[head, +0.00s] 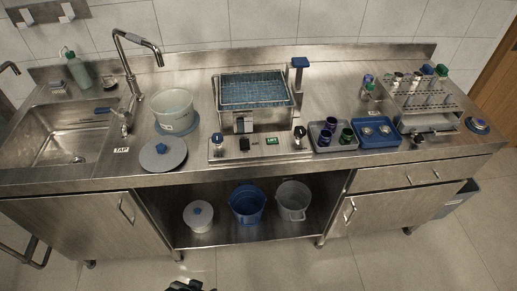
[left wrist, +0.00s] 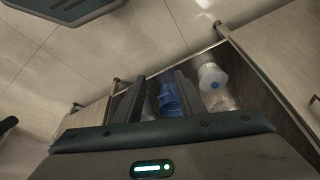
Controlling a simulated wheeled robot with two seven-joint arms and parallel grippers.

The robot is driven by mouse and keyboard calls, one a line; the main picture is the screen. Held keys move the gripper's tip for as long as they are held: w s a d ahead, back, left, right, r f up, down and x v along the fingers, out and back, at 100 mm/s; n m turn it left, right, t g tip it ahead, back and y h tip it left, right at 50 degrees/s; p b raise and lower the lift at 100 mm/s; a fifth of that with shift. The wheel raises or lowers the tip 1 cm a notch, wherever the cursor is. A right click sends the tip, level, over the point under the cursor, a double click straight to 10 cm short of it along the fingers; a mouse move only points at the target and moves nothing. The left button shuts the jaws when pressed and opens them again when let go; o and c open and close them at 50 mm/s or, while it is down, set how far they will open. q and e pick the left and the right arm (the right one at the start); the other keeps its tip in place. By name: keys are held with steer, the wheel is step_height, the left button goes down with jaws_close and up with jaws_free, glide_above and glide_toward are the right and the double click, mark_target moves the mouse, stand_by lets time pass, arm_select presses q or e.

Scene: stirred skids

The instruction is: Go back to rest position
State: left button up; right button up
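My left gripper (left wrist: 157,88) shows in the left wrist view with its two dark fingers apart and nothing between them. Beyond the fingers is the open shelf of the steel counter, with a blue bucket (left wrist: 169,98) and a white lidded container (left wrist: 211,75), all at a distance. In the head view only a small dark piece shows at the bottom edge, left of centre; I cannot tell its state there. My right gripper is in neither view.
The steel counter (head: 330,70) holds a water bath (head: 253,90), a white tub (head: 173,108), a grey lid (head: 162,155), a grey tray (head: 333,147), a blue tray (head: 378,140) and a tube rack (head: 425,97). The floor (head: 330,270) before the counter looks clear.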

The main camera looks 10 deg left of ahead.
arm_select(q)
steer(key=s+d+f+t+b, duration=0.1)
steer(key=s+f+b, duration=0.2)
steer(key=f+b, duration=0.9)
step_height(320, 180, down, 19)
steer(key=shift+s+d+f+h+b, duration=0.2)
steer(key=shift+h+b, duration=0.1)
steer(key=shift+b, duration=0.1)
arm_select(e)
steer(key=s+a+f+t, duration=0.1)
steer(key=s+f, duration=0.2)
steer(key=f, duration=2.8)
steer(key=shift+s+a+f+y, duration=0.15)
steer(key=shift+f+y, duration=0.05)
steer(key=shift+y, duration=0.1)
